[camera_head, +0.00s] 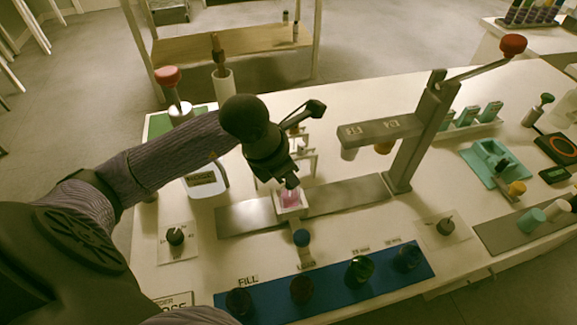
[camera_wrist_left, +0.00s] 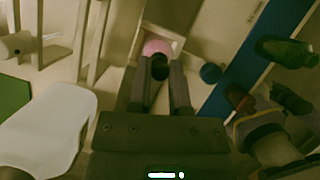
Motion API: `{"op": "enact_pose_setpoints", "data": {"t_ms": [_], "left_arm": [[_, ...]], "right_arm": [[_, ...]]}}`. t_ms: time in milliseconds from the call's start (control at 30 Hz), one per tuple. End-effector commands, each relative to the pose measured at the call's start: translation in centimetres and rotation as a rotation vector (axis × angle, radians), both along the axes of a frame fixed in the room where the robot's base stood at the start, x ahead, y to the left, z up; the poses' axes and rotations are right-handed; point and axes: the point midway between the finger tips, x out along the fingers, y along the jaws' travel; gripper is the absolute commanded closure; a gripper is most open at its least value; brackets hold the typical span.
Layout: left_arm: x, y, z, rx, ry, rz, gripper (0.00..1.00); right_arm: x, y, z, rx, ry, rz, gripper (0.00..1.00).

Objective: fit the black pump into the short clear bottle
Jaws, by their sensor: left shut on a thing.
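My left gripper (camera_head: 290,183) points down over the metal strip, just above a short bottle with pink contents (camera_head: 290,199) in a small white square holder. In the left wrist view the fingers (camera_wrist_left: 160,92) are closed around a small dark piece, the black pump (camera_wrist_left: 160,67), largely hidden between them. The pink bottle (camera_wrist_left: 157,46) lies directly beyond the pump in that view. The pump appears lined up with the bottle's top, but I cannot tell whether it touches or sits in the neck. My right gripper is not in view.
A lever press (camera_head: 408,150) rises at the right. A white jug-like container (camera_head: 205,181) stands left. A knob plate (camera_head: 177,240) is at front left.

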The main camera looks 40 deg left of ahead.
Motion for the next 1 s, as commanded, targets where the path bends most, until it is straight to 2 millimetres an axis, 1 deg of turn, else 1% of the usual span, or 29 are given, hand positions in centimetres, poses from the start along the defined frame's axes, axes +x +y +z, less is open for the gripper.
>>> {"op": "enact_pose_setpoints", "data": {"t_ms": [100, 833, 867, 900, 967, 1000], "left_arm": [[0.00, 0.01, -0.57, 0.000, 0.001, 0.000, 1.00], [0.01, 0.02, -0.56, 0.000, 0.000, 0.000, 1.00], [0.01, 0.02, -0.56, 0.000, 0.000, 0.000, 0.73], [0.01, 0.02, -0.56, 0.000, 0.000, 0.000, 0.64], [0.00, 0.01, -0.56, 0.000, 0.000, 0.000, 0.51], [0.00, 0.01, -0.56, 0.000, 0.000, 0.000, 0.43]], "right_arm": [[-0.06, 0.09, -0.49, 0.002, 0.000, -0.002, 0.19], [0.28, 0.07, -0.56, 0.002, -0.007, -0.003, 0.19], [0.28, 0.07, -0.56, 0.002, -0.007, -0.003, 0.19], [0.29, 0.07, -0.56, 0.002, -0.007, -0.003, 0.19], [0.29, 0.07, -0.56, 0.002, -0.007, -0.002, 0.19], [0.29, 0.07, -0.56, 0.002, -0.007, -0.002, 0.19]]}}
